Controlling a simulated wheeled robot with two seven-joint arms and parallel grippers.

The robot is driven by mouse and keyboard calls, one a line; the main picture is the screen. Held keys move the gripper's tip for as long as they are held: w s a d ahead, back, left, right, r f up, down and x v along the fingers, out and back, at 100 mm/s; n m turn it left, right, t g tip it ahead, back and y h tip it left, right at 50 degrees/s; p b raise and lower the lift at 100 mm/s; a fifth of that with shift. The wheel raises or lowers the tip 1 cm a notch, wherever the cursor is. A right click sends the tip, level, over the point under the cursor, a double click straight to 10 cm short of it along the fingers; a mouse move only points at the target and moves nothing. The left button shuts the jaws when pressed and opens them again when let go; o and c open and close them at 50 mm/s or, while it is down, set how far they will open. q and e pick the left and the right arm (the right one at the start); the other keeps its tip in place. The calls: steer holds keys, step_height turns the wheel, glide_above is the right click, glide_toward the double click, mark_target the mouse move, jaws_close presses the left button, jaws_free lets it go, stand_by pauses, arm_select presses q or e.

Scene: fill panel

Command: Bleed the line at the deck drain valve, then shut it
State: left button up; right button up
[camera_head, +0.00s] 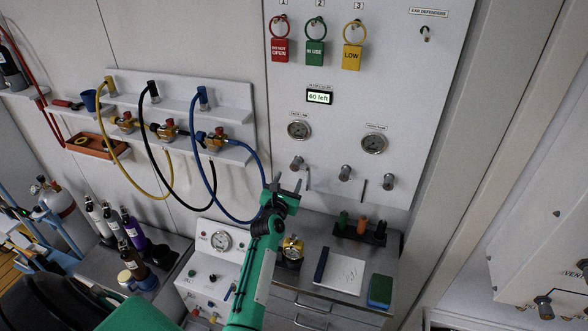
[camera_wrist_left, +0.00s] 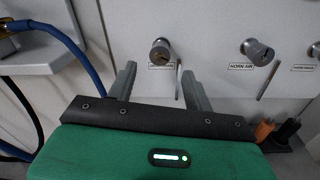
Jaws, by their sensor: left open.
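A row of small grey valves sits low on the white panel. The leftmost valve (camera_head: 297,162) has a round knob and a thin handle hanging at its right; its label is too small to read. In the left wrist view this valve (camera_wrist_left: 160,51) lies just beyond and between my fingertips, its label partly covered. My left gripper (camera_head: 287,186) is open and empty, just below that valve; in the wrist view its fingers (camera_wrist_left: 158,82) stand apart, pointing at the panel. The middle valve (camera_wrist_left: 257,51) is labelled HORN AIR. My right gripper is not in view.
Above the valves are two gauges (camera_head: 375,144) and a display (camera_head: 319,97) reading "60 left". Tags hang higher up. Below is a counter with a notepad (camera_head: 342,272) and a holder of coloured items (camera_head: 360,233).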

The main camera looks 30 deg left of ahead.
mark_target(294, 167)
arm_select(q)
steer(key=b+x, duration=0.2)
steer(key=x, duration=0.3)
steer(key=shift+w+f, duration=0.15)
steer(key=shift+w, duration=0.1)
steer(key=shift+b+x, duration=0.4)
steer(key=shift+x, duration=0.55)
steer(key=shift+a, duration=0.1)
steer(key=c, duration=1)
